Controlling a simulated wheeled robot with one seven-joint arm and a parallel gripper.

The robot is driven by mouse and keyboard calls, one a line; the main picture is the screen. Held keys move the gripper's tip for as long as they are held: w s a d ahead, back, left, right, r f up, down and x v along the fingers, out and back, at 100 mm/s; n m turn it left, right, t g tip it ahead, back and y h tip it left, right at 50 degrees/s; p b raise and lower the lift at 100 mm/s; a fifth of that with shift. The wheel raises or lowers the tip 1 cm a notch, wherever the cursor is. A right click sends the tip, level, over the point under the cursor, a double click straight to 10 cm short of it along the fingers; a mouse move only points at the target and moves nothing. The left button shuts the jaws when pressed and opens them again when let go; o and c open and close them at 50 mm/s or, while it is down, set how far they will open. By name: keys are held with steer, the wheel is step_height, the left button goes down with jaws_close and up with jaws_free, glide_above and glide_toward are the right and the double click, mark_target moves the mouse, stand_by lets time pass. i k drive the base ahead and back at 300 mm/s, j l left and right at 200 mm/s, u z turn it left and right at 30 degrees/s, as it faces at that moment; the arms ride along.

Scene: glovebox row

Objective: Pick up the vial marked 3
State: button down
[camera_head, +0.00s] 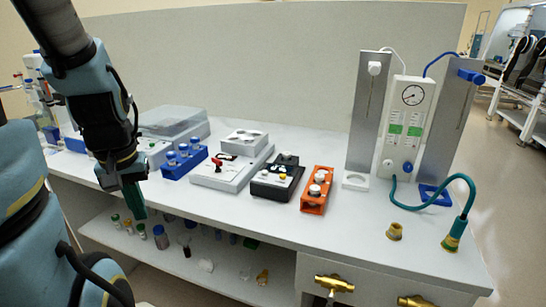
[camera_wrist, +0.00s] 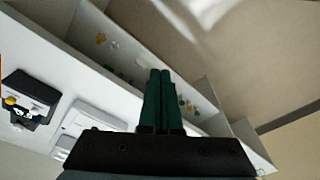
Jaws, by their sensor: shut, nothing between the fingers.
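No marking of 3 is readable on any vial in either view. Several small vials with green, blue and dark caps (camera_head: 160,237) stand on the shelf below the bench top. Blue-capped vials (camera_head: 183,151) sit in a blue rack (camera_head: 173,172) on the bench, and white-capped ones (camera_head: 317,182) in an orange rack (camera_head: 311,209). My gripper (camera_head: 139,214) hangs at the bench's front edge, left of centre, with green fingers pointing down. In the wrist view its fingers (camera_wrist: 159,75) are together with nothing between them. They cover part of the lower shelf there.
A grey device (camera_head: 228,173) and a black device (camera_head: 275,181) stand between the racks. A gauge panel (camera_head: 411,110) with tall plates and a teal hose (camera_head: 430,180) stands at right. The bench's front strip is mostly clear. Brass fittings (camera_head: 334,284) protrude from the front.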

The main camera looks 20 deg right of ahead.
mark_target(287, 155)
steer(key=l, duration=0.65)
steer(key=k+l+u, duration=0.1)
steer(key=l, duration=0.55)
